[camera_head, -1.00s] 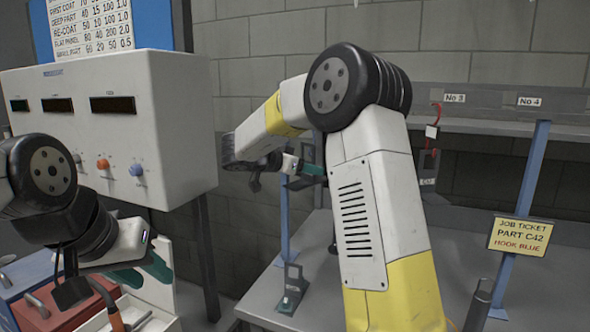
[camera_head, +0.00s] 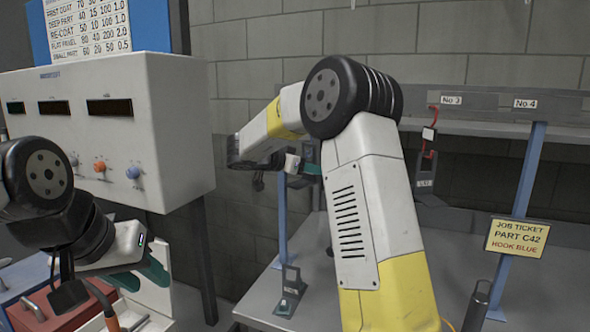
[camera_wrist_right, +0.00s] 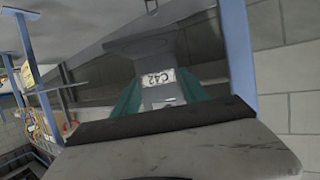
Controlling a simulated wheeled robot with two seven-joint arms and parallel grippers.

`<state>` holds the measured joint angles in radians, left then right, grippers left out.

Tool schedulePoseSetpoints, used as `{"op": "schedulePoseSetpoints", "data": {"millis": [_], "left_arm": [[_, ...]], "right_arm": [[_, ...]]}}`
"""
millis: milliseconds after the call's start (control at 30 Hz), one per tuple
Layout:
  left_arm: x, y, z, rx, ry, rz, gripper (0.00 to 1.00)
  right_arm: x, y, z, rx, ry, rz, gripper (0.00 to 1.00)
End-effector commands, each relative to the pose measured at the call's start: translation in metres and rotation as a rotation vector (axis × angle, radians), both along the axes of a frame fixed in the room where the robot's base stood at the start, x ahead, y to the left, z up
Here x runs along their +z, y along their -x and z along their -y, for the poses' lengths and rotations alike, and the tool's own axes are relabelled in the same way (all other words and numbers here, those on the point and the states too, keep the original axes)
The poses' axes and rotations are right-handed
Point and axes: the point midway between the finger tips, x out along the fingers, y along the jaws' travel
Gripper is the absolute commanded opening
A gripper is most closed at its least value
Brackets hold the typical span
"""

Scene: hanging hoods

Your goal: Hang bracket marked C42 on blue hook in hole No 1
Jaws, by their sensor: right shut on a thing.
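The bracket marked C42 (camera_wrist_right: 158,80) is a grey plate with a white label, held between the green fingers of my right gripper (camera_wrist_right: 157,98) in the wrist view. In the head view my right gripper (camera_head: 308,168) is left of my right forearm, above the bench; the held bracket is small there. My left gripper (camera_head: 142,276) is at the lower left, its green fingers apart, with nothing seen between them. The job ticket (camera_head: 517,237) reads PART C42, HOOK BLUE. My right arm covers part of the rail; hole No 1 and a blue hook cannot be made out.
A rail (camera_head: 480,101) carries signs No 3 and No 4. A red hook (camera_head: 433,118) under No 3 holds another bracket (camera_head: 425,172). A dark bracket (camera_head: 290,291) stands on the bench (camera_head: 315,270). Blue posts (camera_head: 518,200) rise nearby. A control box (camera_head: 110,130) stands left.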

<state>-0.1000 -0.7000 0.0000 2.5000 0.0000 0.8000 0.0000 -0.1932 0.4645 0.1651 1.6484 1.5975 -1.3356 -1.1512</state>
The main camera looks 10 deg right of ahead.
Motion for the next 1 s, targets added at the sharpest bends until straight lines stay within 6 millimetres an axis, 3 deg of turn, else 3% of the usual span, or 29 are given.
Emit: {"op": "schedulePoseSetpoints", "data": {"millis": [1000], "left_arm": [[0.000,0.000,0.000,0.000,0.000,0.000,0.36]], "right_arm": [[-0.013,0.000,0.000,0.001,0.001,0.002,0.00]]}}
